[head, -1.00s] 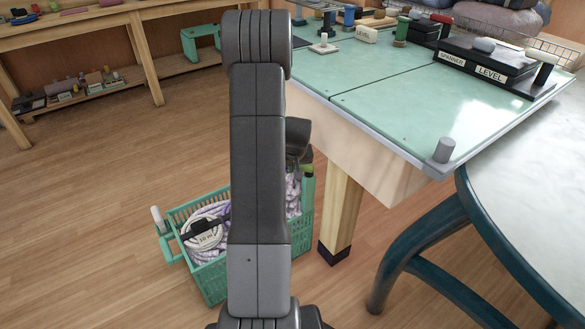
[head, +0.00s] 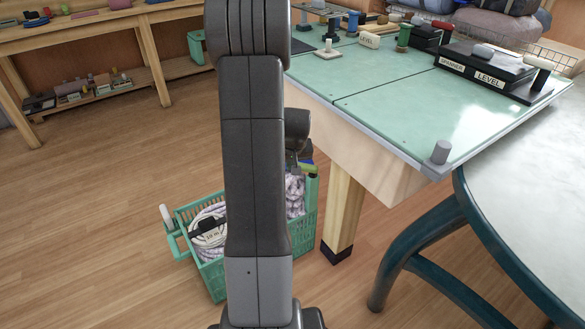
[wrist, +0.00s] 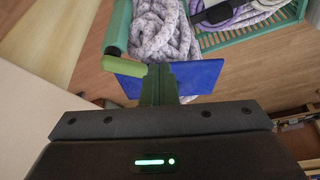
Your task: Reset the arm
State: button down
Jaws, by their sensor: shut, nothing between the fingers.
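My arm rises through the middle of the head view and hides part of the crate. My gripper (wrist: 159,70) is shut and empty in the wrist view, its green fingers together with blue parts on either side. In the head view only a small part of it shows, behind my arm at the right end of the crate. The green crate (head: 213,281) stands on the floor and holds coiled pale rope (head: 209,222). In the wrist view the rope (wrist: 163,30) and the crate's rim (wrist: 256,31) lie beyond the fingertips.
A green-topped table (head: 385,105) stands to the right of the crate, with its wooden leg (head: 342,212) close by. A pale round-edged table (head: 530,175) with dark teal legs is at the right. A wooden bench (head: 95,22) stands at the back left. The floor at left is clear.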

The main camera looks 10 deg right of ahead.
jog(key=shift+v, duration=0.85)
jog(key=shift+a+f, duration=0.1)
jog(key=shift+a, duration=0.05)
